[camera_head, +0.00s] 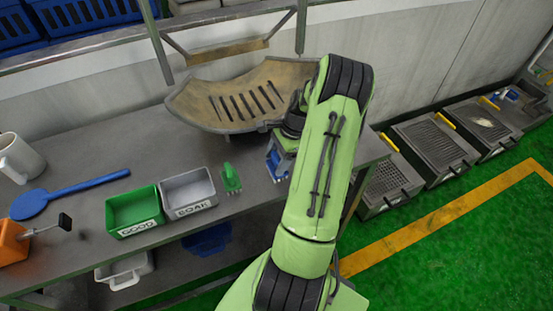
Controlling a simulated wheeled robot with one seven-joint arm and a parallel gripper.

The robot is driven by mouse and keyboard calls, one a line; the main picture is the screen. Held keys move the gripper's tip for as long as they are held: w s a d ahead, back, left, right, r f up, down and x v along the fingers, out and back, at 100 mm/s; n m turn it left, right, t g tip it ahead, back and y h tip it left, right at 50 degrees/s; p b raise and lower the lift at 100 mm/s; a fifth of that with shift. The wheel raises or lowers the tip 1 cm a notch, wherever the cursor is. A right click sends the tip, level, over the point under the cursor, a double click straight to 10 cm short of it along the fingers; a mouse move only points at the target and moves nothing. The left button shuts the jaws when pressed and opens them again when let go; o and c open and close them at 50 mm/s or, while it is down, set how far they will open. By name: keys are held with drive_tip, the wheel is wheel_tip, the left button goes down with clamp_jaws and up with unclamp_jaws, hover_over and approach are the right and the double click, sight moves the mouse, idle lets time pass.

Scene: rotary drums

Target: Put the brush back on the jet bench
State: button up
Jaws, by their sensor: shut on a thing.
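My gripper (283,150) is over the right part of the grey bench (100,245), mostly hidden by my green arm. A small blue thing (277,167) shows under it, and the gripper is shut on it. Its shape is too small and covered to tell whether it is a brush, or whether it touches the bench top. A small green brush (231,178) is on the bench left of my gripper, near the front edge and apart from it.
A grey SOAK bin (189,192) and a green GOOD bin (133,211) stand left of the green brush. A blue paddle (70,192), white mug (20,158) and orange block (12,242) are farther left. A slotted tan tray (240,95) is behind. Several crates (435,145) line the right wall.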

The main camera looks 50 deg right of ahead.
drive_tip(key=shift+f, duration=0.1)
drive_tip(key=o, duration=1)
